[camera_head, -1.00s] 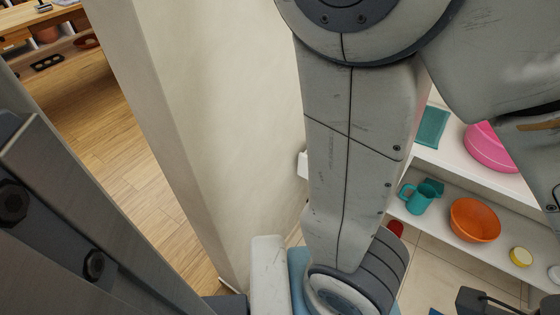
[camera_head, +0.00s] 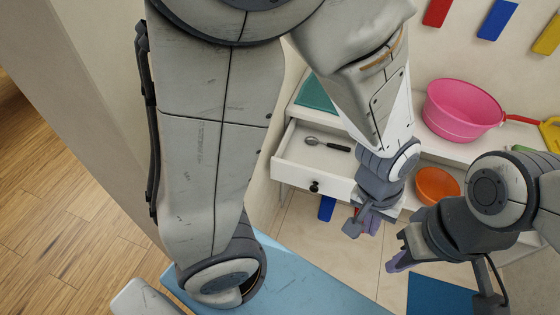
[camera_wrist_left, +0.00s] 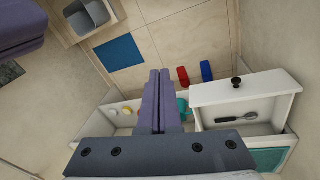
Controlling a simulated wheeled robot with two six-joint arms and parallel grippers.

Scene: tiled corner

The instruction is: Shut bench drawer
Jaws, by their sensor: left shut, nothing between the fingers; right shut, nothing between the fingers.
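The white bench drawer (camera_head: 298,163) stands pulled out from the bench at the centre of the head view. A dark round knob (camera_head: 314,187) is on its front, and a dark-handled utensil (camera_head: 328,144) lies inside. My left gripper (camera_head: 362,224) is shut and empty, to the right of the drawer and apart from it. My right gripper (camera_head: 398,258) is shut and empty, lower and further right. In the left wrist view the shut left fingers (camera_wrist_left: 156,98) point up the picture. The open drawer (camera_wrist_left: 220,93) and its knob (camera_wrist_left: 236,83) are to their right.
The bench top holds a teal mat (camera_head: 317,95) and a pink basin (camera_head: 462,108). An orange bowl (camera_head: 437,186) is on the shelf below. A blue mat (camera_head: 440,294) lies on the tiled floor. A beige wall edge (camera_head: 85,100) is at the left.

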